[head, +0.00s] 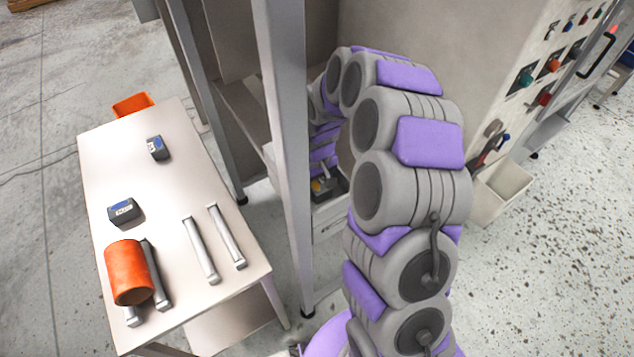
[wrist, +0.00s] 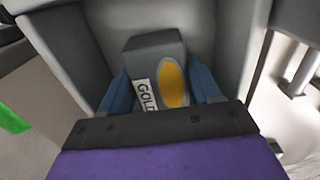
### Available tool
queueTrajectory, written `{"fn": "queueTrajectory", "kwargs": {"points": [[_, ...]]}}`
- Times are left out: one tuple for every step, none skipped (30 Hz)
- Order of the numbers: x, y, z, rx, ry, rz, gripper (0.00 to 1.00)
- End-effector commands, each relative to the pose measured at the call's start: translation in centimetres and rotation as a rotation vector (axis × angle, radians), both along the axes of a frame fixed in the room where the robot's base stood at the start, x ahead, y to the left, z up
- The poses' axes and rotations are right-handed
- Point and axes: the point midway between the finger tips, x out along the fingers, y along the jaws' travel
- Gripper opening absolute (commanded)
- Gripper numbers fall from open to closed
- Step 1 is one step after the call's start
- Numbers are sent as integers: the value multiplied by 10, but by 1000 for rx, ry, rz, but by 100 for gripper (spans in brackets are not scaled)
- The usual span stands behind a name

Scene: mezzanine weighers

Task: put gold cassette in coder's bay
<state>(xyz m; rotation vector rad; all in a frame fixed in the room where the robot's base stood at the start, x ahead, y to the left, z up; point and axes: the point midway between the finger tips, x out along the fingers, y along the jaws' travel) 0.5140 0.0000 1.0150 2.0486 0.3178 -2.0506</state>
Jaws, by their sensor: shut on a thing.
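The gold cassette (wrist: 153,62) is a dark grey block with a yellow oval and a white label whose visible letters read "GOL". My gripper (wrist: 165,90) is shut on it, with a blue finger on each side, in the wrist view. The cassette is inside a grey-walled recess (wrist: 228,45), which looks like a bay. I cannot tell whether the cassette touches the floor of the recess. In the head view my arm reaches into the machine behind a grey post. A small yellow patch of the cassette (head: 316,186) shows there, and my gripper is mostly hidden.
A pale table (head: 175,185) at left holds two dark cassettes with blue marks (head: 157,148) (head: 124,211), an orange cylinder (head: 128,272) and several metal bars. A grey post (head: 284,150) stands close to my arm. A control panel (head: 540,75) is at right, with an open bin (head: 500,190) below.

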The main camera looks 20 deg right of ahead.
Motion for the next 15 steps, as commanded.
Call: {"fn": "queueTrajectory", "kwargs": {"points": [[0, 0, 0, 0, 0, 0, 25], [0, 0, 0, 0, 0, 0, 25], [0, 0, 0, 0, 0, 0, 25], [0, 0, -1, 0, 1, 0, 25], [0, 0, -2, 0, 1, 0, 25], [0, 0, -2, 0, 1, 0, 66], [0, 0, -2, 0, 1, 0, 68], [0, 0, -2, 0, 1, 0, 71], [0, 0, -1, 0, 1, 0, 75], [0, 0, -1, 0, 1, 0, 78], [0, 0, -1, 0, 1, 0, 81], [0, 0, -1, 0, 1, 0, 85], [0, 0, -2, 0, 1, 0, 88], [0, 0, -1, 0, 1, 0, 88], [0, 0, -1, 0, 1, 0, 88]]}}
